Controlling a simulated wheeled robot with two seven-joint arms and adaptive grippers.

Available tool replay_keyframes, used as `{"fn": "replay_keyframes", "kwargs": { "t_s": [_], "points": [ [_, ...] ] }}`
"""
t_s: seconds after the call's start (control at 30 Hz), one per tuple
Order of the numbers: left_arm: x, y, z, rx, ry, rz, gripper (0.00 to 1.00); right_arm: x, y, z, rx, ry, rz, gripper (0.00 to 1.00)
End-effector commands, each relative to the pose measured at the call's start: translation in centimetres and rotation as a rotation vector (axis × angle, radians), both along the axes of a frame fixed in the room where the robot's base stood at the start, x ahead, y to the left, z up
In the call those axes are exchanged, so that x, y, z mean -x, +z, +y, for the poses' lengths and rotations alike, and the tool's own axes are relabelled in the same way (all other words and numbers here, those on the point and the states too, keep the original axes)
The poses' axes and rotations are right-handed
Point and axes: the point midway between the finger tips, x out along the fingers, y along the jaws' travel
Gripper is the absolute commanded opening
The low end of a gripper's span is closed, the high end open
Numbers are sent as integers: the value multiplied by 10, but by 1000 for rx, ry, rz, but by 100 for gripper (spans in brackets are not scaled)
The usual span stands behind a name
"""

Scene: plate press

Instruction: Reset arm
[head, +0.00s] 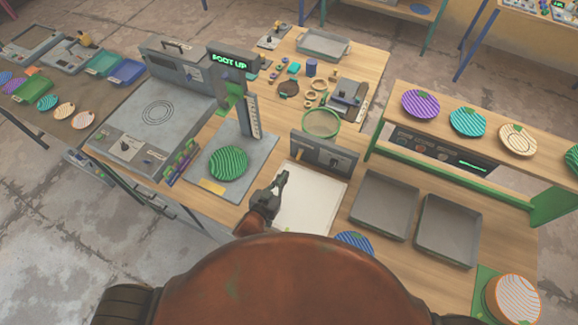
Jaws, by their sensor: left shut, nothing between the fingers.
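My left gripper (279,182) shows in the head view, above the left edge of a white sheet (310,200) on the bench. It is shut and holds nothing. To its left a green striped plate (228,163) lies on a grey base plate (248,142). A press-like upright with a green part (236,101) and a scale strip (253,116) stands behind that plate. A sign reading "FOOT UP" (229,60) is lit above it. My right gripper is not in view.
Two empty grey trays (384,204) (448,230) lie to the right. A raised shelf (470,122) holds several striped plates. An orange striped plate (515,298) sits at the lower right.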

Motion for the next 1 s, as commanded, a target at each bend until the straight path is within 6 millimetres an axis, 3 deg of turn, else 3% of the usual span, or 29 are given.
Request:
{"fn": "replay_keyframes", "kwargs": {
  "t_s": [0.2, 0.77, 0.87, 0.97, 1.0],
  "points": [
    [12, -2, 3, 0, -1, -1, 0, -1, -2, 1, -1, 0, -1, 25],
    [11, -2, 3, 0, -2, 0, 0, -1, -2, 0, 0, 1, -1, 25],
    [13, -5, 16, -9, 24, 23, 0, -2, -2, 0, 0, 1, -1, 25],
    [21, -15, 53, -37, 94, 97, 0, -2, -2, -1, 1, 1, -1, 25],
    [27, -22, 74, -54, 134, 143, 0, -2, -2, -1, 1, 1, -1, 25]
  ]
}}
